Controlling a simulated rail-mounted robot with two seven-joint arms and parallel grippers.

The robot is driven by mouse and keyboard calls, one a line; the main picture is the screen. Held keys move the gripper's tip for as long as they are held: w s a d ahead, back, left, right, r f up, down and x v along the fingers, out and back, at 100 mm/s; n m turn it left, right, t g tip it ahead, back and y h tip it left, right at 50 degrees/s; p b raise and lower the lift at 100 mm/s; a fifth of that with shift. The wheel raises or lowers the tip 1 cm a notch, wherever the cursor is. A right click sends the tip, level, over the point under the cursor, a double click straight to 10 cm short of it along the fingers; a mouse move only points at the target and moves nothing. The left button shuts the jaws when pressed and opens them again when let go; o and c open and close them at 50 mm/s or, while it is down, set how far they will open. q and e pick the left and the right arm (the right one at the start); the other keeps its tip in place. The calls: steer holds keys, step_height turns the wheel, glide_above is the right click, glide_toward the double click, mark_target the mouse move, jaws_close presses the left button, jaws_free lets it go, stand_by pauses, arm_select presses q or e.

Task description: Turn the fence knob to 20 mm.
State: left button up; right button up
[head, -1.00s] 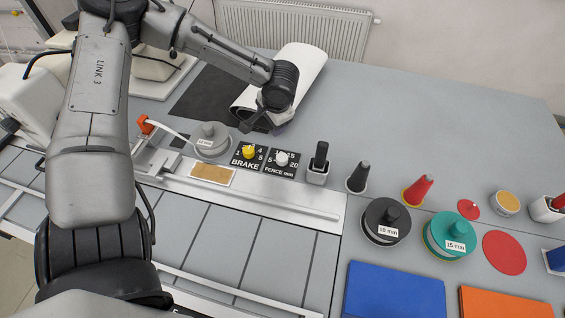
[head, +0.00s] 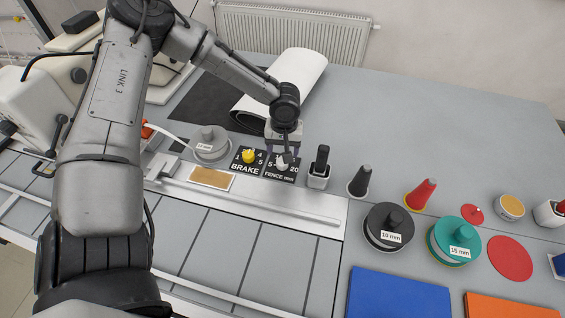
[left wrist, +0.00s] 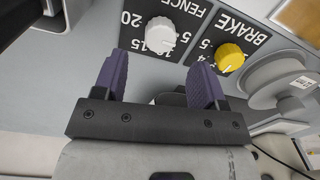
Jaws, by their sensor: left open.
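The white fence knob (head: 281,164) sits on a black dial plate marked FENCE mm, and is partly hidden by my gripper in the head view. The knob (left wrist: 160,34) shows clearly in the left wrist view, with numbers including 15 and 20 around it; I cannot read its setting for certain. My left gripper (head: 284,151) is above the fence plate. In the left wrist view its two purple fingers (left wrist: 158,68) are open and apart, with nothing between them; the knob lies just beyond the tips. My right gripper is not in view.
The yellow brake knob (head: 248,156) is right beside the fence dial. A white roll (head: 297,75) lies behind. The table's back right is clear.

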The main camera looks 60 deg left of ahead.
mark_target(282, 161)
arm_select(q)
steer(key=shift+s+f+b, duration=0.1)
steer(key=shift+f+b, duration=0.3)
steer(key=shift+f, duration=2.75)
steer(key=shift+c, duration=0.2)
steer(key=c, duration=0.9)
